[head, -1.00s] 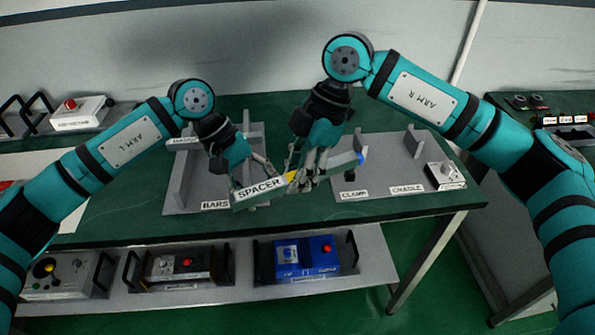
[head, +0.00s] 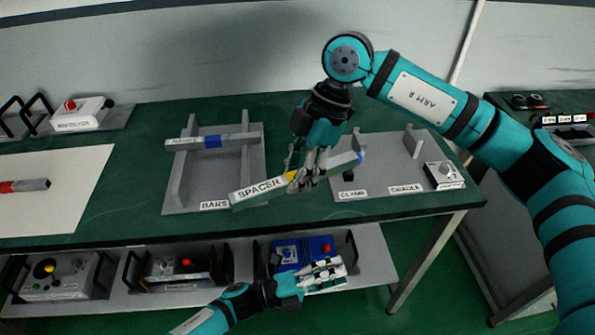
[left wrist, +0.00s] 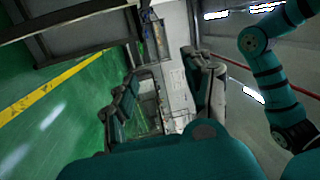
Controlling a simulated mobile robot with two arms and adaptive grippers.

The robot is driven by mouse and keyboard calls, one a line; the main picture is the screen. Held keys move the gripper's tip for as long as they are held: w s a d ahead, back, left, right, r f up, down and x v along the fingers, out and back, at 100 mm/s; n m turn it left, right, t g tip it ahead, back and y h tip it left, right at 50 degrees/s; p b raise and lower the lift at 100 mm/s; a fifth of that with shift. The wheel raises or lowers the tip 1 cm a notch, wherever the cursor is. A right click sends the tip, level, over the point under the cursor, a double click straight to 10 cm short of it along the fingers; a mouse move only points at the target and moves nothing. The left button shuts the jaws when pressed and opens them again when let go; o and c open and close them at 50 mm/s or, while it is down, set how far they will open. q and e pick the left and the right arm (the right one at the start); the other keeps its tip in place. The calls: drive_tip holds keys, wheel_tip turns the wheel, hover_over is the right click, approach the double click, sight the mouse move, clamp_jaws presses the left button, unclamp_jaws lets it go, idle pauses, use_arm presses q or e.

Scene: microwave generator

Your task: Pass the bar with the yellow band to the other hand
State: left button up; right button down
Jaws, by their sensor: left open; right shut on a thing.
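The bar with the yellow band (head: 258,188) is grey, with a SPACER label on its left end and a blue tip at its right end. My right gripper (head: 302,182) is shut on it near the yellow band and holds it tilted above the table's front part. My left gripper (head: 330,272) is open and empty, low in front of the table by the lower shelf, well apart from the bar. In the left wrist view my left gripper's fingers (left wrist: 160,95) show spread, with nothing between them.
A BARS rack (head: 172,195) holds a grey bar with a blue band (head: 212,141). A grey board (head: 385,182) with clamp and cradle stands right of it. A bar with a red band (head: 22,186) lies on a white sheet at left. The lower shelf (head: 215,292) carries several devices.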

use_arm(q)
drive_tip(key=s+a+f+n+t+y, duration=0.1)
drive_tip(key=a+f+n+t+y, duration=0.1)
drive_tip(key=a+f+n+y, duration=0.6)
drive_tip(key=s+a+f+n+t+y, duration=0.15)
drive_tip(key=a+f+n, duration=0.45)
drive_tip(key=f, duration=0.6)
drive_tip(key=s+a+f+n+t+y, duration=0.2)
drive_tip(key=a+f+n+y, duration=0.2)
drive_tip(key=a+f+n, duration=0.5)
drive_tip(key=s+a+f+n+g+y, duration=0.2)
drive_tip(key=s+f, duration=0.3)
drive_tip(key=s, duration=0.4)
drive_tip(key=s+a+f+n+g+y, duration=0.2)
drive_tip(key=s+a+f, duration=0.3)
drive_tip(key=s, duration=0.4)
drive_tip(key=s+a+f+n+g+y, duration=0.2)
drive_tip(key=s+a+f+n+g, duration=0.1)
drive_tip(key=s, duration=0.6)
drive_tip(key=shift+s+a+f+n, duration=0.3)
drive_tip(key=shift+a+f+n, duration=0.2)
drive_tip(key=shift+f, duration=0.4)
drive_tip(key=shift+g, duration=0.25)
